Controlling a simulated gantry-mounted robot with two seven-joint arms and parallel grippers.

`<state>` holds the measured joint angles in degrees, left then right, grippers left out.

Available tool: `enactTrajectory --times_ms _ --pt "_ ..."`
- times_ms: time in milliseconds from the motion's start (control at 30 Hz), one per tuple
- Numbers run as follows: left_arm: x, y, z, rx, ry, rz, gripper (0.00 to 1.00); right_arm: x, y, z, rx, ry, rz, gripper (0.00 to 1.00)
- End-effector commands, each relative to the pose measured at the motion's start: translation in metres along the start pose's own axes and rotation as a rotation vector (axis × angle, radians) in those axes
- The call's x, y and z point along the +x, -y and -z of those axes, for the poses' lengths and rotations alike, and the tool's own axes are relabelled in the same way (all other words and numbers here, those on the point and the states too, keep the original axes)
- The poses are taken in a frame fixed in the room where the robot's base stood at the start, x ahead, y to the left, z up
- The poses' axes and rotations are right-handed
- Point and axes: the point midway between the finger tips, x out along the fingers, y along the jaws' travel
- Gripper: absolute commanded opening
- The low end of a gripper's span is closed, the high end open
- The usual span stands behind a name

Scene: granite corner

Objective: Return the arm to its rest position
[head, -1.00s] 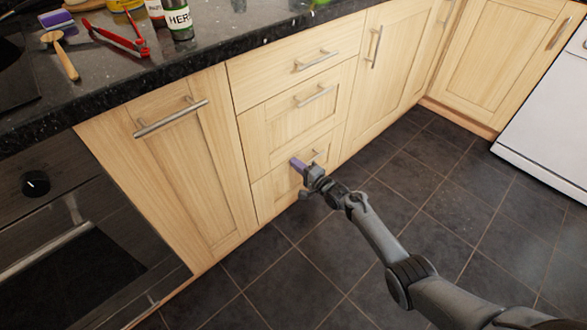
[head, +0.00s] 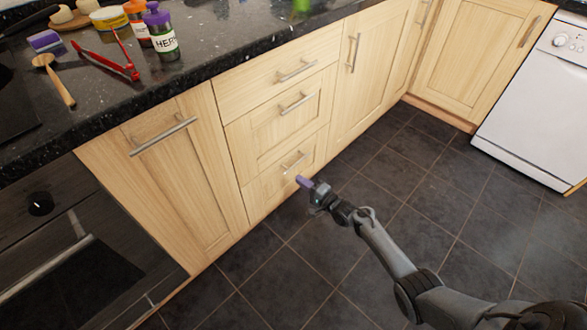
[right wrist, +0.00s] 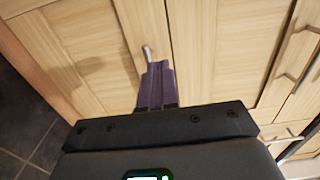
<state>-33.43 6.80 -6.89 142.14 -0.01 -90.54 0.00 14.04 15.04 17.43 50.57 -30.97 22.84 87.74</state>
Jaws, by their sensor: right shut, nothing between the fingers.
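My right gripper (head: 301,181) reaches in from the lower right in the head view, in front of the bottom drawer (head: 284,182). Its purple fingers are closed together with nothing between them. In the right wrist view the shut fingers (right wrist: 155,86) point at the wooden cabinet fronts, and a metal handle end (right wrist: 148,53) shows just beyond their tips. I cannot tell from this view whether they touch it. In the head view the fingertips look slightly apart from the drawer's handle (head: 293,162). My left gripper is not in view.
The granite counter (head: 215,58) holds a herb jar (head: 163,40), red tongs (head: 105,65) and a wooden spoon (head: 56,80). An oven (head: 60,250) stands at the left, a white appliance (head: 535,110) at the right. The dark tiled floor (head: 430,180) is clear.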

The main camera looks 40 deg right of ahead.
Motion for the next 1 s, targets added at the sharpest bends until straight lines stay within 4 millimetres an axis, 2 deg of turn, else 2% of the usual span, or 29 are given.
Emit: enactTrajectory --times_ms 33,200,467,667,733,800,1000 --pt "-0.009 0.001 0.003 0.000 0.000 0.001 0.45 -0.010 0.004 0.000 0.000 -0.001 -0.002 0.00" --pt "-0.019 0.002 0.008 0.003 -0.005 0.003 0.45 -0.034 0.002 0.000 0.000 0.000 -0.001 0.00" --pt "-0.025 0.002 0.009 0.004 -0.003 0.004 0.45 -0.052 -0.001 0.000 0.001 0.000 -0.004 0.00" --pt "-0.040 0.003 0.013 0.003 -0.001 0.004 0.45 -0.084 -0.020 -0.009 0.015 0.004 -0.067 0.00" --pt "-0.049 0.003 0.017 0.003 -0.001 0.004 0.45 -0.102 -0.030 -0.021 0.023 0.016 -0.103 0.00" --pt "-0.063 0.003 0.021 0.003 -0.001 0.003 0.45 -0.123 -0.029 -0.042 0.020 0.048 -0.129 0.00" --pt "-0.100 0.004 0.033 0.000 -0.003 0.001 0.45 -0.158 0.007 -0.114 -0.094 0.151 -0.215 0.00"
